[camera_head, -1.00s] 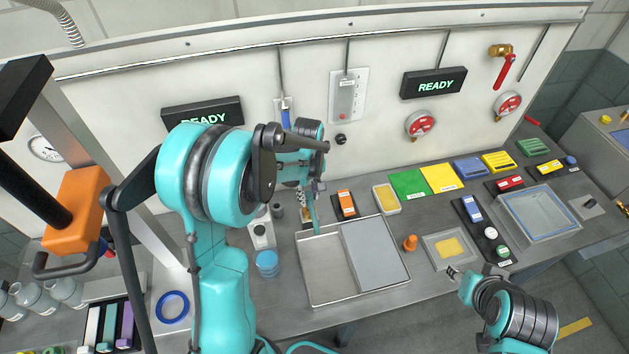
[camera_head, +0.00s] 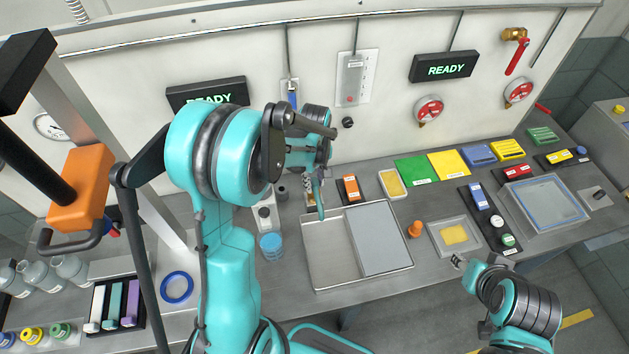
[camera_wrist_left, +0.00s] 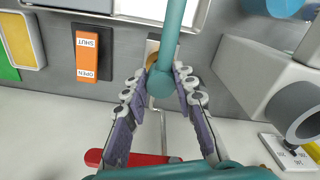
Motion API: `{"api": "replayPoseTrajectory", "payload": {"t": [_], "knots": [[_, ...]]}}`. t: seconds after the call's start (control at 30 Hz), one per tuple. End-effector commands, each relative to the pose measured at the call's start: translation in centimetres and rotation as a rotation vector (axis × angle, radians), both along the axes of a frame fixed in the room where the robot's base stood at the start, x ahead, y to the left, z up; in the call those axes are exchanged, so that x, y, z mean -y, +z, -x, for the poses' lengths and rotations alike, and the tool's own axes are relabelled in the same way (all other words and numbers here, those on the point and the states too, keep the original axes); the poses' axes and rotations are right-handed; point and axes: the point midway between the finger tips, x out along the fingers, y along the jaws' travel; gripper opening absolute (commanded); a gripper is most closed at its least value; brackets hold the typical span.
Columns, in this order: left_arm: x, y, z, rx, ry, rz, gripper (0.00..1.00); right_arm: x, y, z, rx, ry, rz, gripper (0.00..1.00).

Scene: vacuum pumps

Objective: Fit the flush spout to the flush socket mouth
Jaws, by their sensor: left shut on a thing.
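My left gripper (camera_head: 316,176) is above the bench, by the back left corner of the metal tray. In the left wrist view, its two fingers (camera_wrist_left: 162,98) are shut on a teal rod with a rounded end, which I take to be the flush spout (camera_wrist_left: 173,45). The spout also shows in the head view (camera_head: 319,200), pointing down toward the tray corner. A brass-coloured piece (camera_wrist_left: 152,62) is partly hidden behind it. A pale fitting with a grey round opening (camera_wrist_left: 300,118) is to the right; I cannot tell whether it is the socket mouth. My right gripper (camera_head: 458,261) is at lower right, its jaws too small to read.
The metal tray (camera_head: 325,284) has a grey panel on its right half. An orange rocker switch (camera_head: 350,188) stands behind it. A blue-capped jar (camera_head: 271,246) is left of the tray, and an orange cone (camera_head: 414,229) is right of it. The wall closes off the back.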

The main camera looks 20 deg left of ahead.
Motion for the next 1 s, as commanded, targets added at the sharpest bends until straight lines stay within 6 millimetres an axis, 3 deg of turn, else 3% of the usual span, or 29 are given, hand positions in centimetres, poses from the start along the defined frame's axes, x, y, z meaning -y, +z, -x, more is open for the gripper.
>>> {"api": "replayPoseTrajectory", "payload": {"t": [0.4, 1.0], "knots": [[0.0, -2.1, 0.0, 0.0, 0.0, 0.0, 0.0, 0.0, -2.0, 0.0, 0.0, 0.0, 0.0, 0.4], [0.0, -2.2, 0.0, 0.0, 0.0, 0.0, 0.0, 0.0, -2.2, 0.0, 0.0, 0.0, 0.0, 0.4]]}}
